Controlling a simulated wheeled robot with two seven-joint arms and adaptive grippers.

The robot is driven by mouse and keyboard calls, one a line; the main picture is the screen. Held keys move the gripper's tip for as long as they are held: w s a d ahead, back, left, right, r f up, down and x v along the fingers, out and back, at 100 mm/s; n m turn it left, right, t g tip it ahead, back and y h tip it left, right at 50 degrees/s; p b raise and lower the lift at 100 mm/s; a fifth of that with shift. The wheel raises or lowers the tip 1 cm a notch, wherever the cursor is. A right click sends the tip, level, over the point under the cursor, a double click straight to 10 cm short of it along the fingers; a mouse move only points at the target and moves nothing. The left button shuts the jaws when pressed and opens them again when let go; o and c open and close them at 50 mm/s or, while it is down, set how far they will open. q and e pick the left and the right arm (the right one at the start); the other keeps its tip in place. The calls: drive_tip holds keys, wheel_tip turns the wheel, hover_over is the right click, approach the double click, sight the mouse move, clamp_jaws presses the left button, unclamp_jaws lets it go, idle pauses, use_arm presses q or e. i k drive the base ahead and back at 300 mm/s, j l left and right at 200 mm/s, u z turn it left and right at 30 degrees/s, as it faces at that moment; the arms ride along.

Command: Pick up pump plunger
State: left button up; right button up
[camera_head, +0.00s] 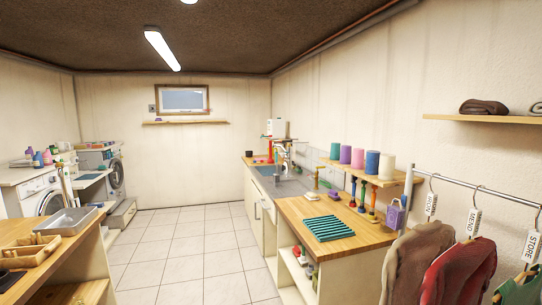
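I cannot pick out the pump plunger with certainty. At the far end of the right-hand counter, by the sink (285,184), a small group of red, green and white items (269,150) stands close together, too small to tell apart. A white box-like thing (277,127) shows just above them. Neither of my grippers is in view.
A wooden counter (345,232) with a teal ribbed mat (329,228) is on the right, below a shelf of coloured spools (372,162). Hanging garments (458,272) fill the lower right. A left-hand table holds a grey tray (66,221). The tiled floor (190,250) between is clear.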

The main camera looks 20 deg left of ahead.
sight(270, 160)
drive_tip(key=i+j+u, duration=0.7)
drive_tip(key=i+u, duration=0.35)
drive_tip(key=i+j+u, duration=0.1)
drive_tip(key=i+u, duration=0.2)
drive_tip(key=i, duration=3.3)
drive_tip(key=i+z, duration=0.3)
drive_tip(key=i+j+z, duration=0.3)
drive_tip(key=i, duration=0.15)
